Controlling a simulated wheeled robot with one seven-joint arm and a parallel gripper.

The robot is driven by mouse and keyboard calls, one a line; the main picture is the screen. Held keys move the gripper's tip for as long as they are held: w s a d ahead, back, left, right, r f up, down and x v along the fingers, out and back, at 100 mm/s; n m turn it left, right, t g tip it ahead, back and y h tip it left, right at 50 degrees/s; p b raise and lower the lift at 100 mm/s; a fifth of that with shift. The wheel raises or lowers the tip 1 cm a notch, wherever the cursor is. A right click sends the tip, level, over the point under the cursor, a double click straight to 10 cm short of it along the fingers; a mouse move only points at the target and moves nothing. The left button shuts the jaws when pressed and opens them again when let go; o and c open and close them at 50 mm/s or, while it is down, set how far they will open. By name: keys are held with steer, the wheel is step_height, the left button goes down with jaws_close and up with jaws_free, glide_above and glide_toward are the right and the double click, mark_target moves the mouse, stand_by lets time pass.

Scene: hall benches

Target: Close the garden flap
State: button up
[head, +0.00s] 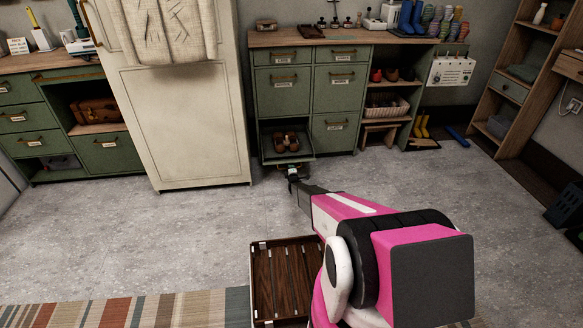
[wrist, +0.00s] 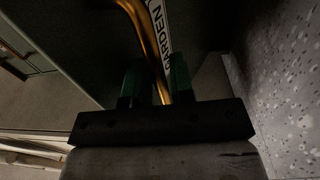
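The garden flap (head: 303,153) is the lower left front of the green cabinet in the head view. It is tipped outward and open, with brown shoes (head: 286,140) showing inside. In the wrist view, its brass handle (wrist: 140,22) curves down beside a white label (wrist: 160,40) on which "GARDEN" can be read. My gripper (head: 292,172) is low at the flap's front. In the wrist view its two green-tipped fingers (wrist: 159,80) lie close on either side of the handle, and it appears shut on it. The lower end of the handle is hidden by the gripper body.
A tall cream cabinet (head: 185,125) stands just left of the flap. Open shelves with shoes and a basket (head: 387,106) are to the right. A slatted wooden crate (head: 284,282) sits on the floor near my arm. The grey floor (head: 200,235) in front of the cabinets is mostly clear.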

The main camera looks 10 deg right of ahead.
jaws_close()
steer(key=shift+r, duration=0.15)
